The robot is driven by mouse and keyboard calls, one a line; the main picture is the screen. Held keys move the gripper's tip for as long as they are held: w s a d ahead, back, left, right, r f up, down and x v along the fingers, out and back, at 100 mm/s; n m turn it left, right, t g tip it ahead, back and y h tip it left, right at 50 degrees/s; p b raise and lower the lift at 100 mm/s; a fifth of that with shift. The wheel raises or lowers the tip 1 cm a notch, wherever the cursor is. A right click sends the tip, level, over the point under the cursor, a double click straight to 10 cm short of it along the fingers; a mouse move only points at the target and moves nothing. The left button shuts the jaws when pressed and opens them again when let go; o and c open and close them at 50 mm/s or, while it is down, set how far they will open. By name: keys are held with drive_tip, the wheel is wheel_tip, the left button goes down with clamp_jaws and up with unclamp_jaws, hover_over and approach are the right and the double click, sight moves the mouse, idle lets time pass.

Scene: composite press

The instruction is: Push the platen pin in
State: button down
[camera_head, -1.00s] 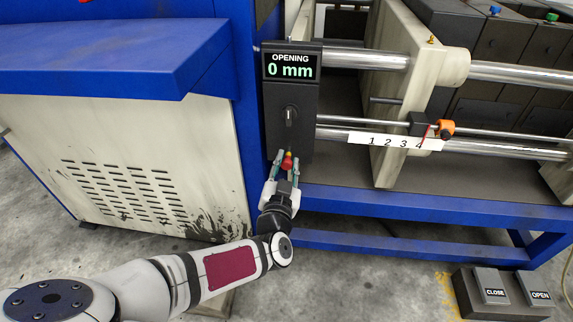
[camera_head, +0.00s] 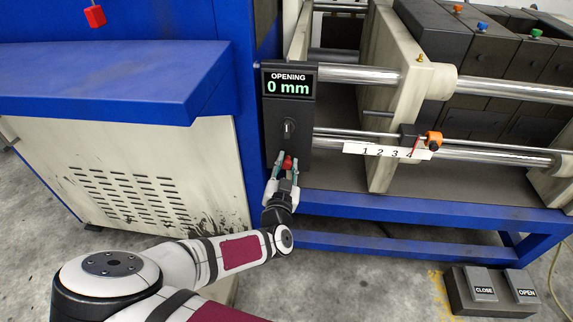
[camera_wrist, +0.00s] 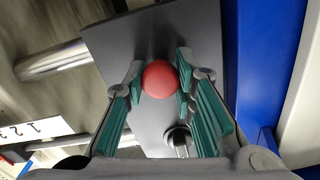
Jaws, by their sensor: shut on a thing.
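The platen pin shows as a round red knob (camera_head: 288,162) at the lower end of the dark panel (camera_head: 290,105). In the wrist view the red knob (camera_wrist: 160,78) sits between my finger pads, against the panel's dark face (camera_wrist: 190,30). My gripper (camera_head: 287,160) is shut on the knob, with one finger on each side. No yellow band shows at the knob now. The pin's shaft is hidden behind the knob. The cream platen (camera_head: 394,110) stands to the right of the panel.
The display (camera_head: 289,83) reads "OPENING 0 mm". A dark switch (camera_head: 289,128) sits on the panel above the knob. Steel bars run right from the panel, by a numbered scale (camera_head: 388,151). The blue frame beam (camera_head: 380,208) lies below. CLOSE and OPEN pedals (camera_head: 484,284) stand lower right.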

drive_tip(key=c, duration=1.3)
unclamp_jaws()
drive_tip(key=s, duration=0.7)
drive_tip(key=shift+s+a, duration=0.15)
drive_tip(key=shift+s, duration=0.15)
